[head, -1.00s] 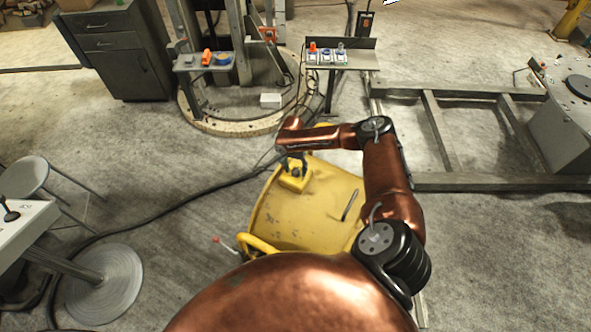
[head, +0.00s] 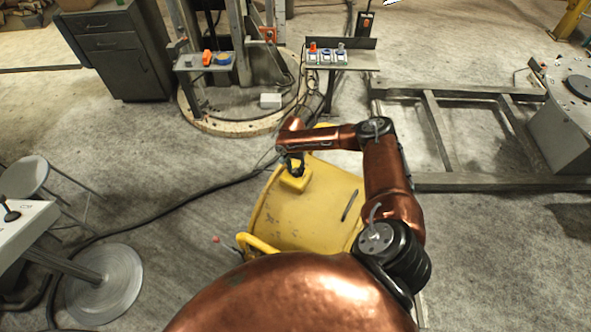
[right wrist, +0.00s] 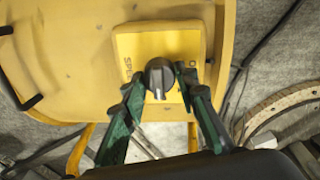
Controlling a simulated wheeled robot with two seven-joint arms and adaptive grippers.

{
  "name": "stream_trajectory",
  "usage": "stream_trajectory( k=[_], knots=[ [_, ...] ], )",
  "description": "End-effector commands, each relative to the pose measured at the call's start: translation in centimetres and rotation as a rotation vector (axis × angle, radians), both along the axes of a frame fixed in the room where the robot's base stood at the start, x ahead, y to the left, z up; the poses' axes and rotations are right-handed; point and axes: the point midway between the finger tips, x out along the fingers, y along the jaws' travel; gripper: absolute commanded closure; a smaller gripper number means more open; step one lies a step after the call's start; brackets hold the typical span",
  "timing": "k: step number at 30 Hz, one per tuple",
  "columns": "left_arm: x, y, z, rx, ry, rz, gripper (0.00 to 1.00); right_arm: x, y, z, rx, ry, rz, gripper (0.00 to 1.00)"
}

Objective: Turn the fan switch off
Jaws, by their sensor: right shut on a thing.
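The fan is a large yellow drum (head: 305,215) on the floor in the middle of the head view. A yellow control box (right wrist: 135,45) with printed lettering sits on it. The fan switch is a dark round knob (right wrist: 160,76) with a pale pointer line on the box's face. My right gripper (right wrist: 161,84) is shut on the knob, with one green finger at each side of it. In the head view the right gripper (head: 294,165) is small and dark at the control box, under my copper arm. My left gripper is not in view.
A shelf with orange and blue sockets (head: 340,67) and a similar small shelf (head: 190,63) stand beyond the fan. A metal floor frame (head: 480,182) lies to the right. A stool (head: 30,175) stands left. Black cable (head: 180,202) crosses the floor.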

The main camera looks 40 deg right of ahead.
Motion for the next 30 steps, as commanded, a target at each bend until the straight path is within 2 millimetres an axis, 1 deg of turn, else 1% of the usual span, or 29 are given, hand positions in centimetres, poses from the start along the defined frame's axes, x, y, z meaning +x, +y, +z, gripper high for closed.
stream_trajectory(
  k=[5,8,12,15,18,30],
  knots=[
    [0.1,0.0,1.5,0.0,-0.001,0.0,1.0,-0.2,0.1,0.2,0.003,0.002,0.043,0.97],
    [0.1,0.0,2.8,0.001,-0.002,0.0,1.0,-0.2,0.2,0.3,0.003,0.003,0.093,0.97],
    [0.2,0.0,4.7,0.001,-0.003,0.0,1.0,-0.3,0.3,0.3,0.006,0.004,0.191,0.97],
    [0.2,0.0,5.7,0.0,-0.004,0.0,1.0,-0.3,0.2,0.2,0.004,0.004,0.28,0.97],
    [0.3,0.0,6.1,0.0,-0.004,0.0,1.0,-0.2,0.1,0.1,0.002,0.002,0.376,0.97],
    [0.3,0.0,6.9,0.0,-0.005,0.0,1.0,-0.1,0.2,0.0,0.0,0.002,0.759,0.97]
  ],
)
